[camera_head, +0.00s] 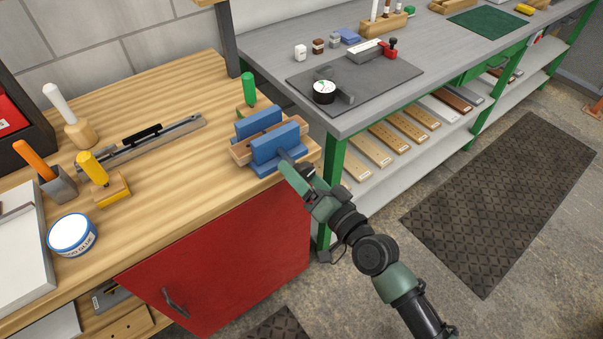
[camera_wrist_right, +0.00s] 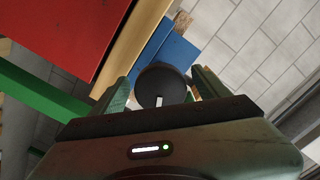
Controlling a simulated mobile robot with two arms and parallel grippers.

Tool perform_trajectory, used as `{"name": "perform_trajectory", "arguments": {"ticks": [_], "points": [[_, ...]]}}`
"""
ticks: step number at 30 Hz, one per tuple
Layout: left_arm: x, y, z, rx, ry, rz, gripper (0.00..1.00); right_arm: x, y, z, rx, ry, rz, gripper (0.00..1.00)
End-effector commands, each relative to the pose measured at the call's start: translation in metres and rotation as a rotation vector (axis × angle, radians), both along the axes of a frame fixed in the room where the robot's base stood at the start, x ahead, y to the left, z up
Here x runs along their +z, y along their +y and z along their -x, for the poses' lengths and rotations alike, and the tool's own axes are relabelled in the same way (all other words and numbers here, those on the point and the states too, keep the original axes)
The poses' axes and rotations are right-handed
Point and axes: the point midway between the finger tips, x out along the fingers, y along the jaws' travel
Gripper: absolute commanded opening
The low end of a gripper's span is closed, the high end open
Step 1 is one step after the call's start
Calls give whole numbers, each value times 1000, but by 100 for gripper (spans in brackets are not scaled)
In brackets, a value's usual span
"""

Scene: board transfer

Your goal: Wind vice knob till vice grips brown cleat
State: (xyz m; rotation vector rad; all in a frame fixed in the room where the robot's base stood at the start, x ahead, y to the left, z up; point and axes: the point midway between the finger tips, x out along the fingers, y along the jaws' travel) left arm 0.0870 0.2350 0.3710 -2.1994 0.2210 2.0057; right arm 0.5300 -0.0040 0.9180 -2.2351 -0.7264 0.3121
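The blue vice (camera_head: 277,143) stands at the right front corner of the wooden bench. The brown cleat (camera_head: 240,153) sits between its two blue jaws; whether both jaws touch it cannot be told. The round black vice knob (camera_wrist_right: 162,84) has a white mark and faces the right wrist camera, with the blue vice (camera_wrist_right: 178,55) behind it. My right gripper (camera_head: 283,160) is at the vice's front. In the wrist view its green fingers (camera_wrist_right: 160,82) stand apart on either side of the knob, with small gaps showing. My left gripper is out of view.
A green-handled tool (camera_head: 249,88) stands just behind the vice. A glue tub (camera_head: 72,234) and a yellow-handled tool (camera_head: 93,168) are on the bench's left. The grey table (camera_head: 270,48) is close on the right.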

Motion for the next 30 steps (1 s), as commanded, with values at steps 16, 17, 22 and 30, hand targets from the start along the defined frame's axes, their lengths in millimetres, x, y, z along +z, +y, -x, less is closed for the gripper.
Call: {"name": "perform_trajectory", "arguments": {"ticks": [16, 17, 22, 30], "points": [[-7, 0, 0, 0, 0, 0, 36, -3, -22, 30, -1, 0, 4, 75], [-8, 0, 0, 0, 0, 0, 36, -3, -25, 34, -1, 1, 5, 75], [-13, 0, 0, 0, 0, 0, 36, -3, -40, 54, 0, 1, 4, 75], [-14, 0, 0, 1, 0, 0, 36, 0, -46, 63, -1, -1, 0, 75]]}}
